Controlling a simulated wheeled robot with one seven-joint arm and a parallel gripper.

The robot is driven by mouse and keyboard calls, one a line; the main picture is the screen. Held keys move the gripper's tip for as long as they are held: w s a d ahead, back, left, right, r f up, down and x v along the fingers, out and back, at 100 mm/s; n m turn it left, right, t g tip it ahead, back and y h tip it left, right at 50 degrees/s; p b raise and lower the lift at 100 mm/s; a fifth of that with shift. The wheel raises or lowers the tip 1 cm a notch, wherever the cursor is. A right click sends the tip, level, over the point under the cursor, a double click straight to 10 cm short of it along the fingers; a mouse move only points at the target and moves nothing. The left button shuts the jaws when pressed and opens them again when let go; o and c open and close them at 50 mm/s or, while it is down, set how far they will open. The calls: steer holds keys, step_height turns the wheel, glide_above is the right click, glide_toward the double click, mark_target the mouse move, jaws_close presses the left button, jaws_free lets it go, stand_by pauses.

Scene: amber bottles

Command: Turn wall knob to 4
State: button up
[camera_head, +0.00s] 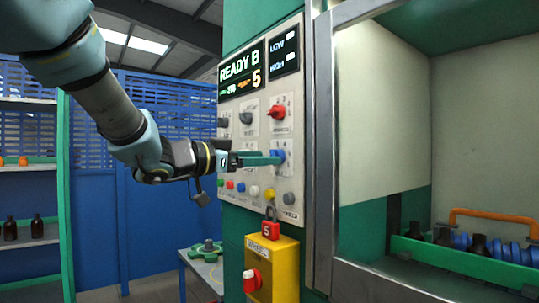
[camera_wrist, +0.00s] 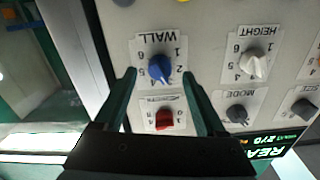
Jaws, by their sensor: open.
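The blue wall knob (camera_head: 279,155) sits on the pale control panel (camera_head: 262,97). In the wrist view, the knob (camera_wrist: 160,68) is on a white plate marked WALL with numbers around it, shown upside down. I cannot tell which number the knob points to. My gripper (camera_head: 270,158) reaches the panel from the left with its green fingers at the knob. In the wrist view, my gripper (camera_wrist: 160,75) is open, one finger on each side of the knob, with gaps showing between them and it.
A red knob (camera_wrist: 165,118) is close by the blue one. A white height knob (camera_wrist: 253,63) and a dark mode knob (camera_wrist: 237,113) lie to the right. A display (camera_head: 243,75) reads READY B and 5.

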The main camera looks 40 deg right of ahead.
mark_target(280, 153)
steer(key=shift+d, duration=1.25)
steer(key=shift+c, duration=0.4)
jaws_close()
